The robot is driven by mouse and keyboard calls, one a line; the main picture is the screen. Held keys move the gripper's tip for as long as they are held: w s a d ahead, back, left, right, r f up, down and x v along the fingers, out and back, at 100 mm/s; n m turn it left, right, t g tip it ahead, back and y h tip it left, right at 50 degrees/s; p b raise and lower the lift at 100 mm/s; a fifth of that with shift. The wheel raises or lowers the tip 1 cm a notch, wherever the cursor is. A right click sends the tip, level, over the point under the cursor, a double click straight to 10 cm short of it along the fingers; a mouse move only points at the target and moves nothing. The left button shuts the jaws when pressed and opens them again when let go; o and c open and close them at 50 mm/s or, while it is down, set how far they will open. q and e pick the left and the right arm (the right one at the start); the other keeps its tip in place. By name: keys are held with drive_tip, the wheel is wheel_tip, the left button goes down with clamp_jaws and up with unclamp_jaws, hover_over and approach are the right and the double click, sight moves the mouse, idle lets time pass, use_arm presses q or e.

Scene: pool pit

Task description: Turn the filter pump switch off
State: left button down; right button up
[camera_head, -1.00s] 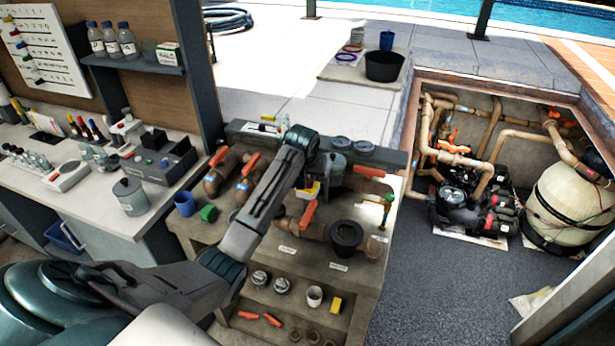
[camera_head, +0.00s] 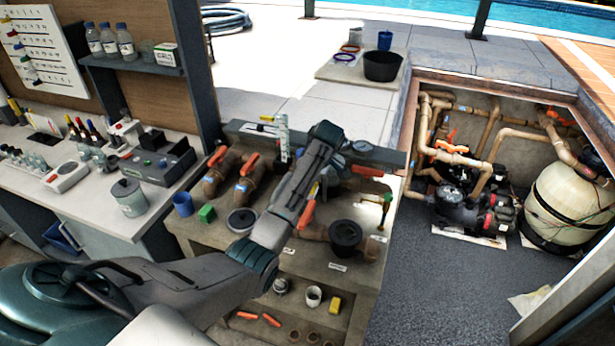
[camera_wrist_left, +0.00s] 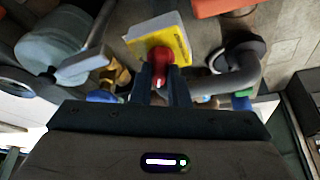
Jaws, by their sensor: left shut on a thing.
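In the left wrist view, a red knob (camera_wrist_left: 160,57) sits in front of a yellow and white plate (camera_wrist_left: 160,38); it looks like the switch. My left gripper (camera_wrist_left: 160,82) is shut on this red knob, with a finger on each side. The turn position of the knob cannot be read. In the head view my left arm crosses the pipe bench (camera_head: 205,240) and hides the gripper and the switch. Black pumps (camera_head: 462,205) stand in the pit at the right. My right gripper is not in view.
Orange-handled pipe valves (camera_head: 252,163) and a black round cap (camera_head: 345,233) crowd the bench around my arm. A blue cup (camera_head: 183,204) and a green cube (camera_head: 206,213) stand at its left. In the wrist view, a grey pipe (camera_wrist_left: 240,72) lies close right of the gripper.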

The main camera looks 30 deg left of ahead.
use_arm(q)
drive_tip(key=n+g, duration=0.1)
drive_tip(key=n, duration=0.1)
drive_tip(key=n+g, duration=0.1)
drive_tip(key=n, duration=0.2)
drive_tip(key=shift+w+d+f, duration=0.1)
drive_tip(key=shift+f, duration=0.05)
drive_tip(key=shift+n+b, duration=0.3)
idle(0.3)
drive_tip(key=c, duration=1.4)
unclamp_jaws()
